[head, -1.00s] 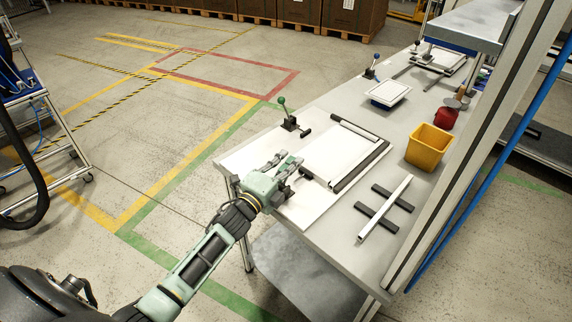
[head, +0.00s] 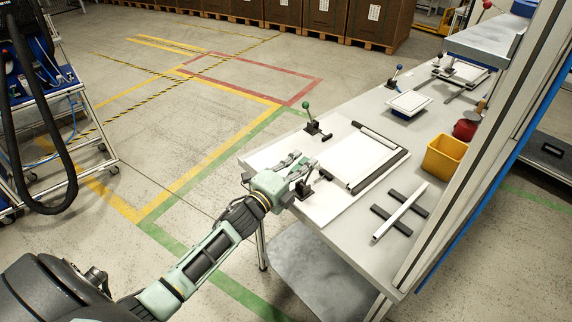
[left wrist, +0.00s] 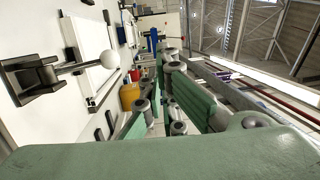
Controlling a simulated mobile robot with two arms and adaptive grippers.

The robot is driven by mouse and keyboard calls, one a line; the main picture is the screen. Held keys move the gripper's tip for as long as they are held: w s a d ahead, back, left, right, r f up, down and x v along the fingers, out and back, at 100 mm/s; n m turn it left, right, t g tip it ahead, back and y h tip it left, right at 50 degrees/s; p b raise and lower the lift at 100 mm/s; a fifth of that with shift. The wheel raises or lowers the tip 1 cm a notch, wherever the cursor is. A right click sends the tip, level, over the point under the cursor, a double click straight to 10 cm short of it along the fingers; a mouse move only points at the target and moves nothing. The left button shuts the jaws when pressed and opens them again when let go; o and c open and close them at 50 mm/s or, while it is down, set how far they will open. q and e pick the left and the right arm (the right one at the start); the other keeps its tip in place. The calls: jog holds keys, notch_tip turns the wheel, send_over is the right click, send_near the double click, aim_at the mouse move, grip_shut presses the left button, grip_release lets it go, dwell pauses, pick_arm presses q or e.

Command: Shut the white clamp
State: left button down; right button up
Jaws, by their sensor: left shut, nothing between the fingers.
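The white clamp (head: 305,191) is on the near left corner of the white board on the bench. In the left wrist view its black base (left wrist: 32,80) is fixed to the board. Its handle stands out from the board and ends in a white ball knob (left wrist: 108,60). My left gripper (head: 300,160) is shut and empty, close beside the clamp's handle on its left. It overlaps part of the clamp in the head view, and I cannot tell whether they touch. In the left wrist view the green fingers (left wrist: 195,100) are apart from the knob. My right gripper is not in view.
A green-knobbed clamp (head: 312,124) stands at the board's far left corner. A framed white plate (head: 360,158) lies on the board. A yellow bin (head: 445,157), a red container (head: 465,129) and a bar on black strips (head: 400,212) are to the right.

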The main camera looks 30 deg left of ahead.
pick_arm(q)
jog(key=s+a+r+b, duration=0.1)
jog(key=s+r, duration=0.3)
jog(key=s, duration=0.1)
jog(key=shift+s, duration=0.25)
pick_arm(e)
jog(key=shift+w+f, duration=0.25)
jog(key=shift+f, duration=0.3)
pick_arm(q)
jog(key=shift+a, duration=0.1)
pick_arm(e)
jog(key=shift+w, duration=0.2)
